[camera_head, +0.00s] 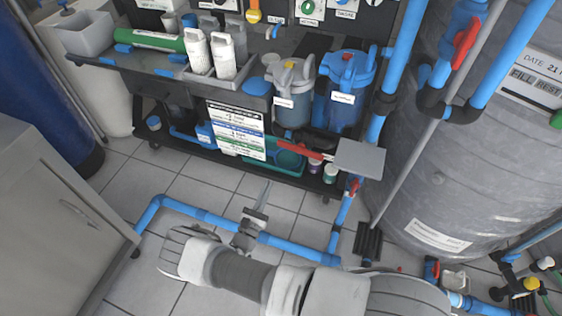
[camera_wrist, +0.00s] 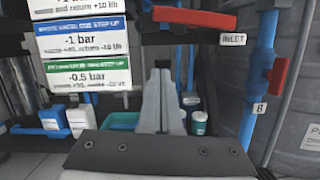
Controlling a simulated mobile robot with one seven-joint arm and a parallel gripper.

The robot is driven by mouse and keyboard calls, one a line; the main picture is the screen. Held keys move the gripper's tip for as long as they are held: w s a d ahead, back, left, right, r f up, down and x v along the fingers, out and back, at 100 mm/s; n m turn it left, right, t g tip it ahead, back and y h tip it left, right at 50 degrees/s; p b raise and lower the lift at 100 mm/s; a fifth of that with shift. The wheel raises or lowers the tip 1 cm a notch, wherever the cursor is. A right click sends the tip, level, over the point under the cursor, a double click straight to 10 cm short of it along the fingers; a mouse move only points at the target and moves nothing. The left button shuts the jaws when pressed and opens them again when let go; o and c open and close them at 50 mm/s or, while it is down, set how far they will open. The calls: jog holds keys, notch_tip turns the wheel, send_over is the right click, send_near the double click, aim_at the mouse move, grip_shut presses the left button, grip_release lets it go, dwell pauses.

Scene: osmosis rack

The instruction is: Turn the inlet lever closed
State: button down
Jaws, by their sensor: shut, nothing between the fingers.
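The inlet lever is a long red bar (camera_head: 300,151) at the front of the rack's lower shelf, left of a grey plate. In the wrist view the red lever (camera_wrist: 190,18) lies nearly level near the top edge, above a tag (camera_wrist: 233,39) reading INLET. My gripper (camera_head: 263,187) is low in front of the rack, below and left of the lever in the head view. In the wrist view my gripper (camera_wrist: 159,74) has its fingers together, with nothing between them. It is below the lever and apart from it.
A blue pipe (camera_head: 195,212) runs along the floor below my gripper. Another red handle (camera_wrist: 275,83) is on the upright blue pipe at right. A pressure notice (camera_head: 236,130) hangs left of the lever. A large grey tank (camera_head: 425,180) stands at right.

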aim_at(300, 150)
jog(key=w+d+r+b, duration=0.1)
jog(key=w+d+r, duration=0.3)
jog(key=w+r, duration=0.2)
jog(key=shift+w+d+r, duration=0.2)
jog(key=shift+w, duration=1)
